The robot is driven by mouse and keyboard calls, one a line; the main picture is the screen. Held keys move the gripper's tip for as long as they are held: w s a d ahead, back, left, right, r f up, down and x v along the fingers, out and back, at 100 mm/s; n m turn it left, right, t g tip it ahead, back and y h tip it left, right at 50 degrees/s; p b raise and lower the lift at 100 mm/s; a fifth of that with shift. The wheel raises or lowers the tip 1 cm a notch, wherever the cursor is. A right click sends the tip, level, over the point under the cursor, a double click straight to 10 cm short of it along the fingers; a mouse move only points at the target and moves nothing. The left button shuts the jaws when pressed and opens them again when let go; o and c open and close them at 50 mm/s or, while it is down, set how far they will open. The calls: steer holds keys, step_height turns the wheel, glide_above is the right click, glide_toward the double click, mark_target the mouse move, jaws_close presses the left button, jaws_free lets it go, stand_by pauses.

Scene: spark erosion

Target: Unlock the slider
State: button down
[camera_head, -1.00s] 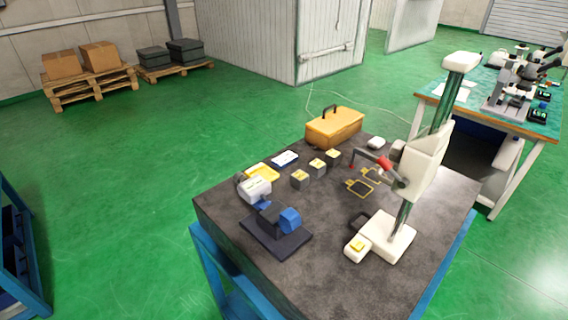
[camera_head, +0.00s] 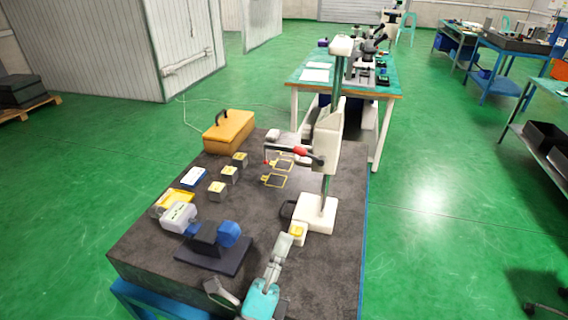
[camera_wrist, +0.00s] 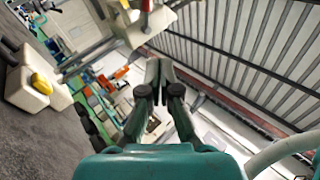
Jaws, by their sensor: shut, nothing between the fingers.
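A height gauge stands on the dark stone table. Its white base (camera_head: 316,214) has a block with a yellow top (camera_head: 298,233), which also shows at the left of the wrist view (camera_wrist: 41,84). Its white slider (camera_head: 327,132) sits on the upright column (camera_head: 326,188), with a red-tipped probe arm (camera_head: 300,151) pointing left. The slider's lock is too small to make out. My gripper (camera_head: 284,242) is at the table's near side, close to the base. In the wrist view my gripper (camera_wrist: 159,70) is shut and empty, with white gauge parts beyond its tips.
The stone table (camera_head: 150,240) also holds a dark stand with a blue part (camera_head: 228,234), several grey blocks (camera_head: 229,175), yellow frames (camera_head: 275,181) and a yellow case (camera_head: 229,131). A workbench with microscopes (camera_head: 362,72) stands behind.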

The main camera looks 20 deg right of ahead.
mark_target(299, 152)
steer(key=w+a+r+m+g, duration=0.3)
steer(key=w+a+m, duration=0.1)
steer(key=x, duration=1.3)
steer(key=shift+w+d, duration=0.1)
steer(key=shift+d, duration=0.3)
steer(key=shift+r+m+g+h, duration=0.2)
steer(key=shift+m+g+h, duration=0.1)
steer(key=shift+m+g, duration=0.3)
steer(key=m+g, duration=0.1)
steer(key=m, duration=0.1)
steer(key=r+m+g, duration=0.1)
steer(key=m+g, duration=0.1)
steer(key=m, duration=0.1)
steer(key=r+m+g, duration=0.1)
steer(key=m, duration=0.1)
steer(key=shift+s+d+r, duration=0.2)
steer(key=shift+s+d, duration=0.1)
steer(key=shift+d, duration=0.1)
steer(key=m, duration=0.1)
steer(key=d+r+m+g+y, duration=0.1)
steer(key=m, duration=0.1)
steer(key=s+m+g+y, duration=0.1)
steer(key=m, duration=0.1)
steer(key=shift+d+r, duration=0.15)
steer(key=shift+r, duration=0.05)
steer(key=shift+s+d+r+g, duration=0.1)
steer(key=shift+d+g, duration=0.1)
steer(key=shift+g, duration=0.2)
steer(key=shift+d, duration=0.1)
